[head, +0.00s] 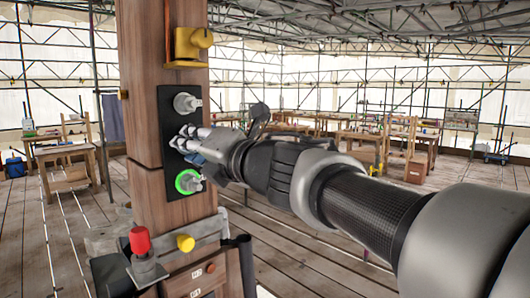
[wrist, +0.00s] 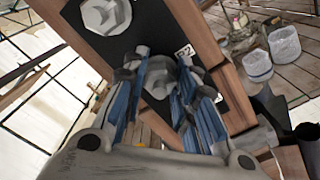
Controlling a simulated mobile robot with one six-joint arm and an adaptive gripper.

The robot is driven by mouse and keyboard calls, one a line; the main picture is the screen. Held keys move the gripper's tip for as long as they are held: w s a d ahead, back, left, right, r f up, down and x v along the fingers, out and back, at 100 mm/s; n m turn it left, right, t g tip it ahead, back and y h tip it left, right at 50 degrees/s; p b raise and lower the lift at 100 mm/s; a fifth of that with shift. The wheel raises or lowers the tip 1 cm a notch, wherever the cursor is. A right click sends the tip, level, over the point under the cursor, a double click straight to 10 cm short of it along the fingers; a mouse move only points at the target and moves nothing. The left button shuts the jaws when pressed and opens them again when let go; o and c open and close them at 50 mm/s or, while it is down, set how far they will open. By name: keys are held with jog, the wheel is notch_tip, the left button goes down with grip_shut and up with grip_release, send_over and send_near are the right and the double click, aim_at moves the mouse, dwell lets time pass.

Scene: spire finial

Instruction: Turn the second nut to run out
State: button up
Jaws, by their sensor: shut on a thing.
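A black plate (head: 166,98) is fixed to the wooden post. A grey nut (head: 186,103) sits near its top and also shows at the upper left of the wrist view (wrist: 105,14). A lower nut (head: 188,181) has a bright green ring around it. My gripper (head: 184,142) is at the plate between these two. In the wrist view its blue-padded fingers (wrist: 158,92) are shut on a rounded grey nut (wrist: 158,76), the middle one. The fingers hide this nut's sides, and in the head view they cover most of it.
A yellow fitting (head: 190,44) is on the post above the plate. Below are a red-topped knob (head: 140,241), a yellow knob (head: 185,243) and a wooden box front (head: 195,275). Workbenches (head: 65,155) stand far back. Open floor lies around the post.

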jog(key=shift+n+b, duration=0.85)
jog(key=shift+n, duration=1.25)
jog(key=o, duration=1.1)
jog(key=shift+c, duration=0.2)
jog(key=shift+d, duration=0.1)
jog(key=v, duration=1.1)
jog(key=shift+s+d, duration=0.3)
